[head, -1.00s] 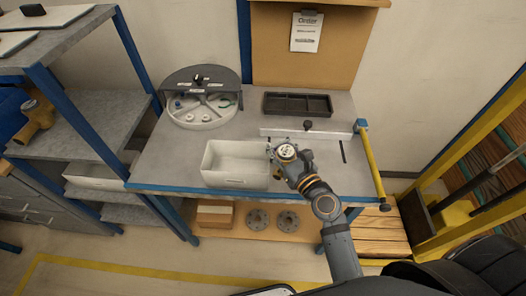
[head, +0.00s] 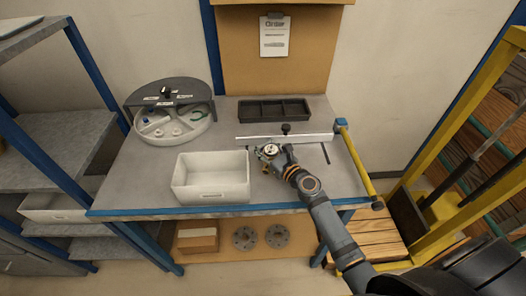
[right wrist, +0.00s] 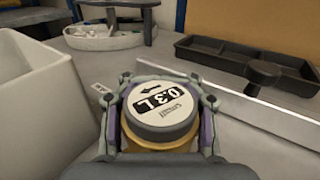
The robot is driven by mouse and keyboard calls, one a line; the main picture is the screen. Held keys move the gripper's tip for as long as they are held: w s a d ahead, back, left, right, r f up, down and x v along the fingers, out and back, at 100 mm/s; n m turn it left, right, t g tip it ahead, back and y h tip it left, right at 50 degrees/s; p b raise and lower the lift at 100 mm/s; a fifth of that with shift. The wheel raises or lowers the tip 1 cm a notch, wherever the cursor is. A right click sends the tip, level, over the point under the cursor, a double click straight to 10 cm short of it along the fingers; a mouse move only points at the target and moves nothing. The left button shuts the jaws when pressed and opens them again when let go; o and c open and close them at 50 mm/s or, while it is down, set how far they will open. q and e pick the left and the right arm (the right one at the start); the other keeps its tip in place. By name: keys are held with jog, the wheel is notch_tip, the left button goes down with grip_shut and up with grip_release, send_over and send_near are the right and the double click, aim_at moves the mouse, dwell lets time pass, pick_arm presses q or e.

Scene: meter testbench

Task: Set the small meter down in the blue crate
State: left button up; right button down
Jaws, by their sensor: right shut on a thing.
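The small meter (right wrist: 160,105) has a round white and grey face marked 0.3 L above a brass-coloured body. My right gripper (head: 267,154) is shut on it, with a finger on each side in the right wrist view (right wrist: 162,115). In the head view the meter (head: 272,147) is over the grey workbench, just right of the white bin. I cannot tell its height above the bench top. The blue crate is not in view now. My left gripper is not in view.
The white bin (head: 211,195) stands at the bench's front. Behind are a round divided tray (head: 186,135) with a dark half-cover and a black compartment tray (head: 274,110). A pale rail (head: 265,139) with a black knob crosses the bench. Shelves (head: 65,140) stand left, a yellow frame (head: 455,150) right.

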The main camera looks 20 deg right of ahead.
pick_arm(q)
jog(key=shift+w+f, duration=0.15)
pick_arm(e)
jog(key=shift+f, duration=0.1)
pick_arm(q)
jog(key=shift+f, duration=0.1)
pick_arm(e)
jog(key=shift+f, duration=0.1)
jog(key=shift+f, duration=0.15)
jog(key=c, duration=0.7)
grip_release()
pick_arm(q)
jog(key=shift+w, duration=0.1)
pick_arm(e)
jog(key=shift+o, duration=0.2)
